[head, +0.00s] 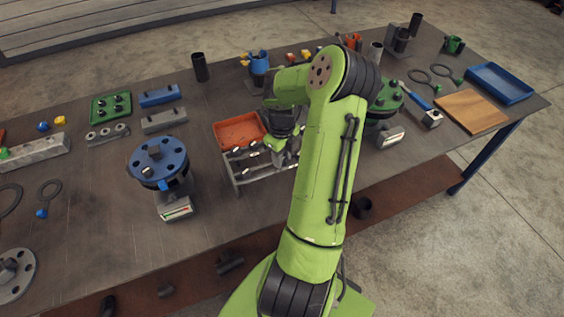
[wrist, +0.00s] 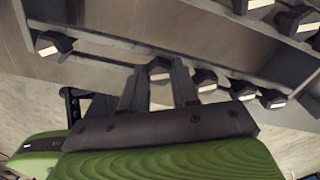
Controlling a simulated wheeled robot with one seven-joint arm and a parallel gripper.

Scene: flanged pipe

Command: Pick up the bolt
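Several dark hex-head bolts with pale label faces sit in a metal rack (head: 236,181) in front of the orange tray. In the wrist view, one bolt (wrist: 159,70) lies between the tips of my gripper's (wrist: 160,82) two dark fingers, in line with the rack's near row. The fingers stand a narrow gap apart, close to both sides of its head; I cannot tell whether they touch it. In the head view, my gripper (head: 279,150) is low over the rack's right part, and my arm hides its tips and some of the rack.
More bolts (wrist: 205,80) stand close to the right of the fingers, and another (wrist: 52,44) to the left. An orange tray (head: 240,131) adjoins the rack. A blue flange (head: 158,160) on a stand is to the left, a green flange (head: 385,98) to the right.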

